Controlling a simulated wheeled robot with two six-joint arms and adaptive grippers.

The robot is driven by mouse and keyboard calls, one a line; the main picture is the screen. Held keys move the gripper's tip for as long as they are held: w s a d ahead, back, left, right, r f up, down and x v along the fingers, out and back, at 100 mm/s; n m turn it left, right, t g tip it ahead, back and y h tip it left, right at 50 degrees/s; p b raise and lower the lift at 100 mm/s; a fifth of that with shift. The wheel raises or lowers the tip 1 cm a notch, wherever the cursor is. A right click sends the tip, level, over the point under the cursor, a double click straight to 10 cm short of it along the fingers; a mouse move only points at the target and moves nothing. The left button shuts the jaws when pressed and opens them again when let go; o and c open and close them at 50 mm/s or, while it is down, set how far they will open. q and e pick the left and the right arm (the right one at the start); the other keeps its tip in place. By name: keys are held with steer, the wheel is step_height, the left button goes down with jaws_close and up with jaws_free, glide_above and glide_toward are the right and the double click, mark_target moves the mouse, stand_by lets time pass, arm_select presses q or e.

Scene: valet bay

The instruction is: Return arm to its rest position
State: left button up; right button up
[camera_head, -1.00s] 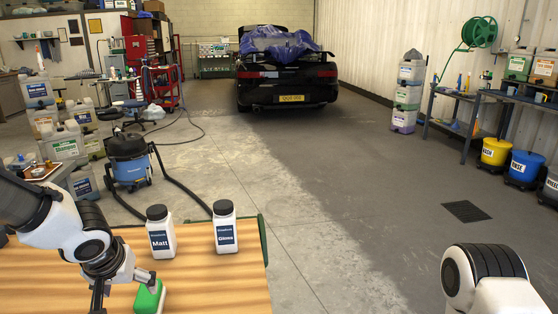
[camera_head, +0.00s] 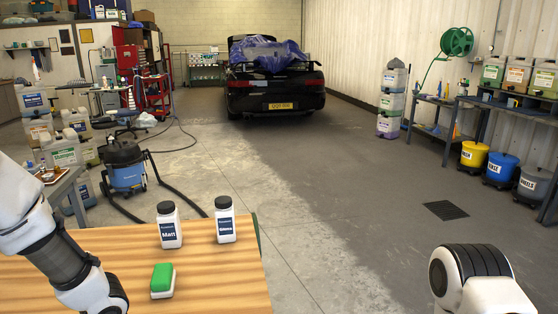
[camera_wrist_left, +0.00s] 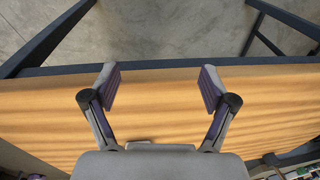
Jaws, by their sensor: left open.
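My left arm comes in from the left in the head view and reaches down over the near left of the wooden table (camera_head: 220,285); its gripper is below the picture there. In the left wrist view my left gripper (camera_wrist_left: 160,85) is open and empty, over the table's edge with grey floor beyond. A sponge or block, green on top and white below (camera_head: 162,280), lies on the table to the right of my left arm, apart from it. My right arm shows at the lower right of the head view, but its gripper does not show.
Two white bottles with dark caps, labelled Matt (camera_head: 169,226) and Gloss (camera_head: 225,220), stand at the table's far side. A blue vacuum (camera_head: 126,168) with a hose stands behind. Open floor lies right of the table; buckets (camera_head: 500,167) line the right wall.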

arm_select(q)
steer(key=s+d+f+g+h+p, duration=0.1)
steer(key=s+d+f+p, duration=0.2)
steer(key=s, duration=0.5)
steer(key=s+d+f+g+h+p, duration=0.1)
steer(key=s+d+f+g+p, duration=0.15)
steer(key=s+f, duration=0.35)
steer(key=s+d+f+g+h+p, duration=0.1)
steer(key=s+d+f+p, duration=0.15)
steer(key=s, duration=0.65)
steer(key=w+t, duration=0.1)
steer(key=w+a+f+t+y+b, duration=0.1)
steer(key=w, duration=0.1)
steer(key=w+m+t, duration=0.1)
steer(key=shift+w+a+f+t+y, duration=0.15)
steer(key=shift+w+a+t+y, duration=0.15)
steer(key=shift+w+t, duration=0.1)
